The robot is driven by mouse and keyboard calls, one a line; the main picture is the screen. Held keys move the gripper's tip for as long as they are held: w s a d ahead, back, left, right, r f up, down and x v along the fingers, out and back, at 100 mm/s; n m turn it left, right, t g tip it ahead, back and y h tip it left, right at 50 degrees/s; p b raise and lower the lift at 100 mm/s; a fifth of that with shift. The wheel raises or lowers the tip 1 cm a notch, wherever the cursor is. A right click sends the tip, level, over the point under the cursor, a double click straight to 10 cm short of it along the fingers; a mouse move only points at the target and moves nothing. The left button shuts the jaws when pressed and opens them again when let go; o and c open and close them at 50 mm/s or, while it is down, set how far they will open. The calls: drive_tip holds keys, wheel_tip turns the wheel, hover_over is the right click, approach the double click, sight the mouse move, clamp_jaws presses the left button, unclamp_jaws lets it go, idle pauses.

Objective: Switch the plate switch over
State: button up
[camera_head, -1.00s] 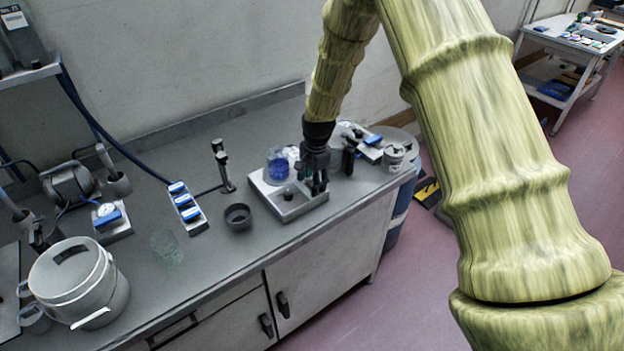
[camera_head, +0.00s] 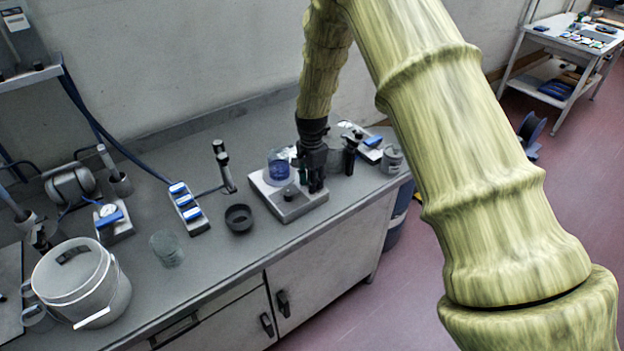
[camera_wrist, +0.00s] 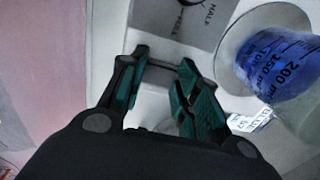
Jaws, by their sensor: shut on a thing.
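The hot plate (camera_head: 290,208) is a pale grey box on the bench, with a dark round knob (camera_head: 289,192) on top. A clear beaker of blue liquid (camera_head: 279,170) stands on its round plate; the beaker also fills the right of the wrist view (camera_wrist: 285,75). My gripper (camera_head: 317,186) points down over the right end of the hot plate. In the wrist view its green-padded fingers (camera_wrist: 163,68) are shut on a small thin part at the plate, seemingly the plate switch, mostly hidden between them. A panel marked FULL and HALF (camera_wrist: 185,20) lies just beyond the fingertips.
A dark bottle (camera_head: 350,158) and a grey tin (camera_head: 392,158) stand right of my gripper. A dark bowl (camera_head: 239,218), a blue-switched strip (camera_head: 188,210) and a clear glass (camera_head: 167,248) are to the left. A lidded pot (camera_head: 82,290) stands at the front left.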

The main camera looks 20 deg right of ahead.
drive_tip(key=o, duration=1)
wheel_tip(320, 180, up, 12)
drive_tip(key=shift+w, duration=0.1)
idle(0.5)
